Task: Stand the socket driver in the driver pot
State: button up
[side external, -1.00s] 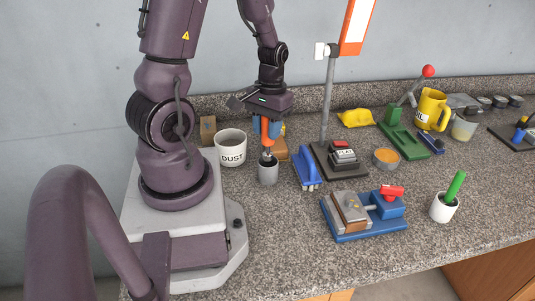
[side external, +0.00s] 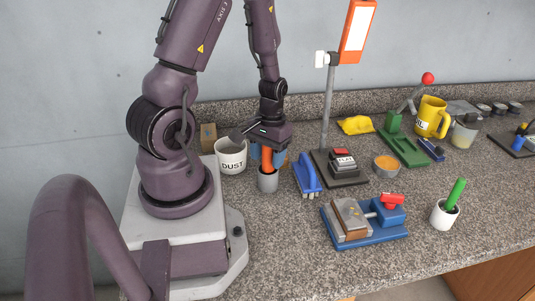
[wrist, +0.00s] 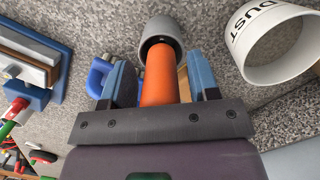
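The socket driver has an orange handle (side external: 267,157), which also shows in the wrist view (wrist: 158,78). It stands roughly upright in the grey driver pot (side external: 268,183), with its metal lower end hidden inside. The pot's dark mouth shows at the top of the wrist view (wrist: 161,29). My gripper (side external: 267,160) is above the pot, its blue fingers on either side of the handle. In the wrist view the fingers (wrist: 160,80) are spread, with small gaps between them and the handle, so it is open around the driver.
A white DUST cup (side external: 231,160) stands close to the left of the pot. A blue brush (side external: 307,174) and a dark base with a button (side external: 342,163) are to the right. A blue vise-like fixture (side external: 364,219) and a white pot with a green handle (side external: 445,214) are nearer the front right.

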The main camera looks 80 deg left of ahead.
jog(key=r, duration=0.8)
jog(key=w+a+r, duration=0.1)
jog(key=r, duration=0.3)
jog(key=d+r+m+t+y, duration=0.1)
jog(key=d+r+m+t, duration=0.5)
jog(key=d+r, duration=0.9)
jog(key=d+m, duration=0.2)
jog(key=m, duration=0.1)
jog(key=shift+s+d+t, duration=0.3)
jog(key=shift+s+d, duration=0.05)
jog(key=shift+d, duration=0.05)
dwell(0.8)
